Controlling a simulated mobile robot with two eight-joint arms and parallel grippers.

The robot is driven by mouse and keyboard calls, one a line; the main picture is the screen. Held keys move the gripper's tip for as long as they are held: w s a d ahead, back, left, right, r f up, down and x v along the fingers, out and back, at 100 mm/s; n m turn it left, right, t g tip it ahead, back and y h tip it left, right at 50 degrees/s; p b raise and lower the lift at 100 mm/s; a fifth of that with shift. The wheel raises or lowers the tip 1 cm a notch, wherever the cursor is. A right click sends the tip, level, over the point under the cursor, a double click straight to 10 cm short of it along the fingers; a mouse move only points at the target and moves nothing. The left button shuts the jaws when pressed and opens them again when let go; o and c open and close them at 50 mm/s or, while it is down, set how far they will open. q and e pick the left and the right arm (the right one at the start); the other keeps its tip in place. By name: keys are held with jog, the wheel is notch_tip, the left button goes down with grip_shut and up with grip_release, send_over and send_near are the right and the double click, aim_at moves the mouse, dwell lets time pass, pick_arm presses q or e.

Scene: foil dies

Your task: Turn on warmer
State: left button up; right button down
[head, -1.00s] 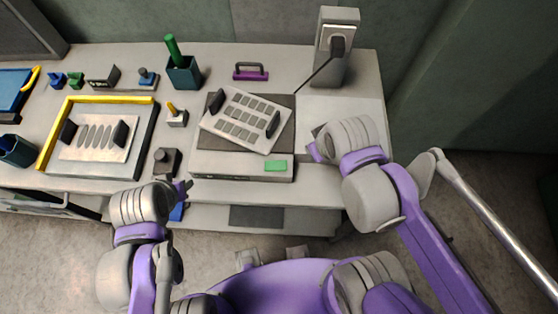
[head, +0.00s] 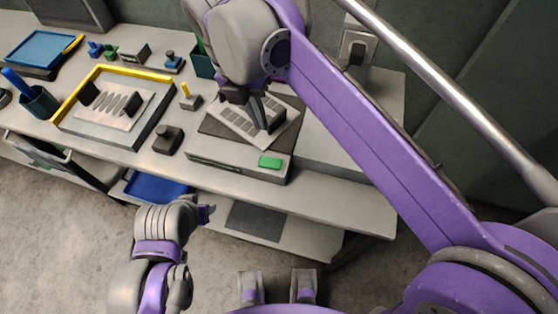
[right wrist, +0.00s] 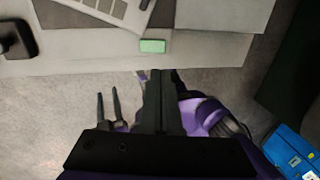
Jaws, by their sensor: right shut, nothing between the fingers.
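The warmer (head: 225,168) is a low grey box at the table's front edge. A green button (head: 270,162) sits at its front right; it also shows in the right wrist view (right wrist: 152,46). A light die plate (head: 228,117) with a grid of dark cells lies on the warmer's dark top (head: 213,130). My right gripper (head: 266,127) is shut and empty, above the plate and behind the button in the head view. Its shut fingers show in the right wrist view (right wrist: 160,75), apart from the button. My left gripper (head: 208,213) hangs in front of the table; its two prongs look apart in the right wrist view (right wrist: 108,105).
A black knob block (head: 168,139) stands left of the warmer. A yellow-edged tray (head: 65,105) with a plate is further left. A blue tray (head: 158,187) lies on the lower shelf. A socket post (head: 354,45) stands behind my right arm. The table's right part looks clear.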

aim_at(275, 164)
jog(key=shift+a+n, duration=0.2)
jog(key=shift+n, duration=0.1)
jog(key=b+x, duration=0.1)
jog(key=x, duration=1.3)
jog(key=shift+d, duration=0.1)
jog(key=shift+d+f+y, duration=0.1)
jog(key=shift+f+y, duration=0.1)
jog(key=shift+y, duration=0.1)
